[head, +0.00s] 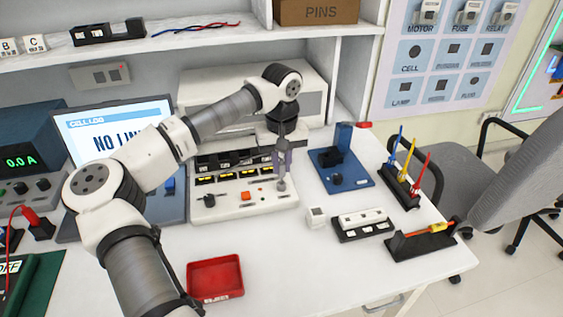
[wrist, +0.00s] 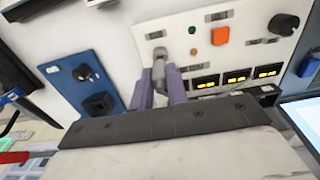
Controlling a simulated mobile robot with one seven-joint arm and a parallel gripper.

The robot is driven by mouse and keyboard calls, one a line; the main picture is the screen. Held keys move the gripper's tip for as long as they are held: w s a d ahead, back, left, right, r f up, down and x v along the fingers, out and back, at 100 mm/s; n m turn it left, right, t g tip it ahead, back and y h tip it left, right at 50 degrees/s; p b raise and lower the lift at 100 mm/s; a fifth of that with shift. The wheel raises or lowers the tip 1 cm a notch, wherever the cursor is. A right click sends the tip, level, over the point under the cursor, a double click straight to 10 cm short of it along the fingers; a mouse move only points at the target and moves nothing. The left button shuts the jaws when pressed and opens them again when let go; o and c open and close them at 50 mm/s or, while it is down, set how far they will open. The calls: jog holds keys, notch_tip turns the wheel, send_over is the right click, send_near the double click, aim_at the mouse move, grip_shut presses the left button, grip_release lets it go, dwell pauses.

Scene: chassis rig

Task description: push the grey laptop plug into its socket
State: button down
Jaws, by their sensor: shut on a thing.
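My gripper (head: 282,162) points down over the right end of the white panel box (head: 235,210). In the wrist view its two purple fingers (wrist: 163,78) are closed around the grey plug (wrist: 166,62). The plug's end shows beyond the fingertips, close against the panel face. The socket itself is hidden behind the plug, and I cannot tell whether the plug is in it. The laptop (head: 120,135) stands open behind my arm; its screen, partly covered, reads "CELL LOG" and "NO LIN".
A blue fixture (head: 345,178) stands right of the panel. A red tray (head: 215,278) lies in front. The table between tray and holders is clear.

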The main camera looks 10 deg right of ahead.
aim_at(282, 163)
jog(key=shift+f+b, duration=0.75)
jog(key=shift+f, duration=0.5)
jog(key=c, duration=1.3)
grip_release()
notch_tip(282, 163, up, 14)
jog(key=shift+f, duration=0.1)
